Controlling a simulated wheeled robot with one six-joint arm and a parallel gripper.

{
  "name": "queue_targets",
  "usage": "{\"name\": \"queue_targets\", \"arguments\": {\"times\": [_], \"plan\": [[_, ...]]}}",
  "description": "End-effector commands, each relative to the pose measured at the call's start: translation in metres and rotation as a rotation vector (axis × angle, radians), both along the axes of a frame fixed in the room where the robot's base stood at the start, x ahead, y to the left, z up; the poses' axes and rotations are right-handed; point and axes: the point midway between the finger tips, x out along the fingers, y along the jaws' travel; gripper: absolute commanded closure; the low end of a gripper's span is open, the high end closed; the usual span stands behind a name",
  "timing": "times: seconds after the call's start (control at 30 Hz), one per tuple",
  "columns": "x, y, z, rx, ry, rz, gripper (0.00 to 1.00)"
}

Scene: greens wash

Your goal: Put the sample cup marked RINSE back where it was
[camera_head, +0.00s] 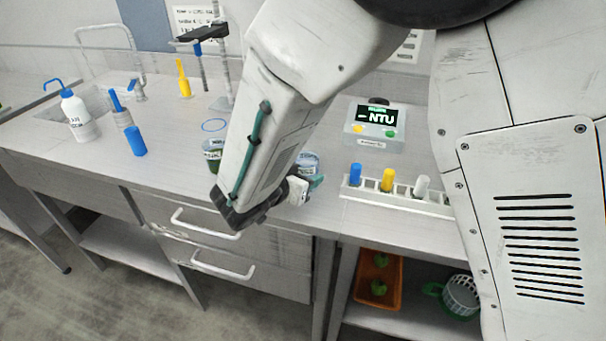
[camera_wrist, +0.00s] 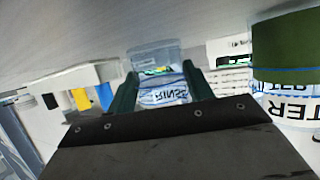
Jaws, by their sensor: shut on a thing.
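In the head view the cup (camera_head: 308,160) shows partly behind my arm, above the counter's front part. My gripper (camera_head: 310,183) is shut on it there. Whether the cup touches the counter cannot be told. A blue ring outline (camera_head: 214,125) lies bare on the counter, left of my arm.
A cup of dark green content (camera_head: 213,155) stands left of my arm; a labelled green cup (camera_wrist: 290,105) is close at right in the wrist view. A rack (camera_head: 405,197) with blue, yellow and white pieces and an NTU meter (camera_head: 375,130) stand right. Bottles (camera_head: 75,115) stand left.

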Motion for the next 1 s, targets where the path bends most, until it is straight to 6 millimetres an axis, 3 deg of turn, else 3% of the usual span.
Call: {"name": "queue_targets", "arguments": {"times": [0.2,0.23,0.3,0.67,1.0], "plan": [[0.000,0.000,-0.003,-0.001,0.001,-0.001,0.73],[0.000,0.000,-0.003,0.000,0.000,0.000,0.46],[0.000,0.000,-0.003,0.000,0.000,0.000,0.27],[0.000,0.000,0.002,0.001,-0.001,-0.001,0.27],[-0.047,0.038,0.026,0.002,-0.002,0.004,0.27]]}}
